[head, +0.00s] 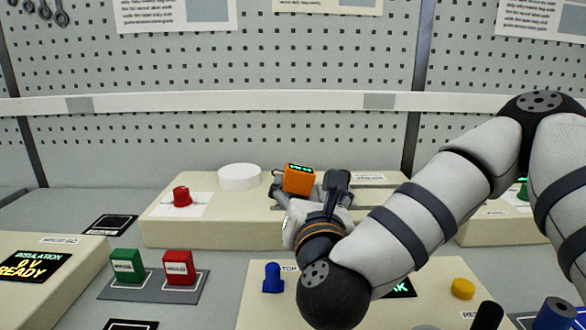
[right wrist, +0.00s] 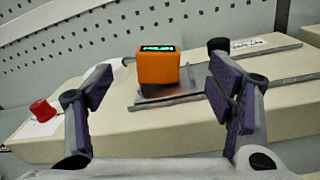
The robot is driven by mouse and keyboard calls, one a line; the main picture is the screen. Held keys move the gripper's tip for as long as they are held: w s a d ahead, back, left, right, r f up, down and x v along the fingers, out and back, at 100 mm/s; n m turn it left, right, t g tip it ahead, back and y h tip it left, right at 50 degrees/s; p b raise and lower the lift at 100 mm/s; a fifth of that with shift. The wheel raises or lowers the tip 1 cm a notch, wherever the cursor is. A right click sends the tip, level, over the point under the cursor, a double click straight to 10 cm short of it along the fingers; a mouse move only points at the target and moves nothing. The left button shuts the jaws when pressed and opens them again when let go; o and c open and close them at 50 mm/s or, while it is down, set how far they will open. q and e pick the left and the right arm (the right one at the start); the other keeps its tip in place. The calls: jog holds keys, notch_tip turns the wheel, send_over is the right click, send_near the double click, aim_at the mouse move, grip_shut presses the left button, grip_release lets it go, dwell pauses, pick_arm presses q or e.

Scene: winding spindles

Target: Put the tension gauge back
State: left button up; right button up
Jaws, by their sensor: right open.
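The tension gauge looks to be the orange box with a small lit green display (head: 298,179). It stands upright on a grey metal plate on the cream raised block at the back. It also shows in the right wrist view (right wrist: 158,66), between and beyond my fingers. My right gripper (head: 312,190) is at the gauge, and its wrist hides part of the plate in the head view. In the right wrist view the right gripper (right wrist: 162,105) is open, with its fingers wide apart and nothing between the pads. My left gripper is not in view.
The cream block (head: 195,234) also bears a red knob (head: 181,196) and a white disc (head: 240,177). Nearer are green (head: 127,266) and red (head: 179,267) blocks on a grey tray, a blue peg (head: 272,278) and a yellow button (head: 463,288). A pegboard wall stands behind.

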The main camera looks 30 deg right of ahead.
aim_at(301, 173)
jog(key=x, duration=1.1)
jog(key=shift+a+f, duration=0.25)
jog(key=shift+f, duration=0.05)
jog(key=c, duration=1.4)
